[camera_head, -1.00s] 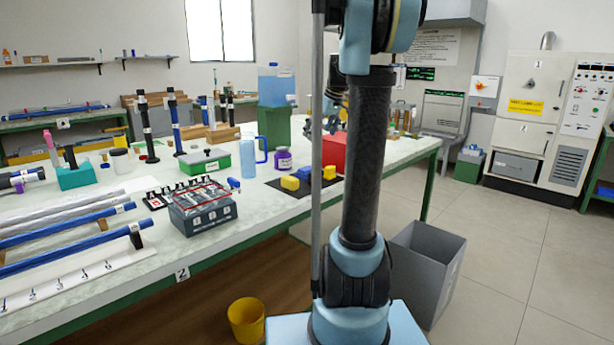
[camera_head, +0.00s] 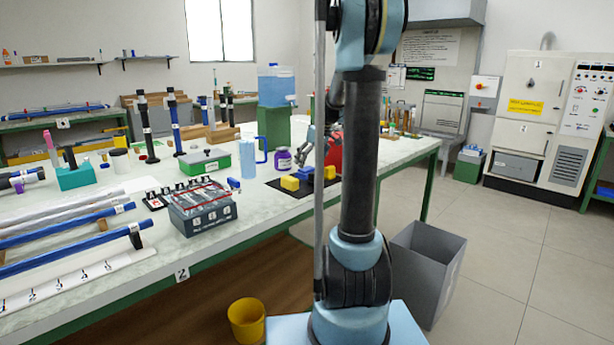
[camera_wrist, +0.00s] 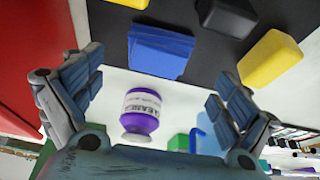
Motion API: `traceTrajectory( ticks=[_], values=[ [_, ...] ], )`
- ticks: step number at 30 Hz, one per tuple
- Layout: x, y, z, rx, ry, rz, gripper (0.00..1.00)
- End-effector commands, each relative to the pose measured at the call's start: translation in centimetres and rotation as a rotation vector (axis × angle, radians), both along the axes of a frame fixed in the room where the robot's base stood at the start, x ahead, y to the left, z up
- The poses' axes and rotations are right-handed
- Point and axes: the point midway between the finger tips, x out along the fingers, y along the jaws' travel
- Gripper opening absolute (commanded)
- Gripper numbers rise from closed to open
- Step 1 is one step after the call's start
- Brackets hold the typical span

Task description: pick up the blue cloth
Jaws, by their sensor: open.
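The blue cloth (camera_wrist: 160,50) lies as a flat folded-looking patch on the black mat (camera_wrist: 108,40). In the head view the cloth (camera_head: 304,173) is small, between two yellow blocks. My gripper (camera_wrist: 152,82) is open and empty, with its fingers spread to either side; the cloth shows beyond the gap between them, apart from both. In the head view my gripper (camera_head: 310,152) is low over the back of the mat and partly hidden by my own column and arm.
A yellow block (camera_wrist: 270,60) and a dark block (camera_wrist: 226,15) lie near the cloth. A red container (camera_head: 335,150) stands behind. A blue-handled jug (camera_head: 248,155) is left of the mat.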

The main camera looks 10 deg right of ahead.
Motion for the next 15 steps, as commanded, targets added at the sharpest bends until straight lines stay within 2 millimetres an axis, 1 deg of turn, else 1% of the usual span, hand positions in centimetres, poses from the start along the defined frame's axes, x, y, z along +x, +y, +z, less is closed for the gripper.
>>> traceTrajectory(
  ticks=[9, 15],
  values=[
    [1.3, 0.5, -3.7, -0.001, 0.0, 0.002, 0.96],
    [1.5, 0.7, -4.5, 0.0, 0.0, 0.001, 0.96]
  ],
)
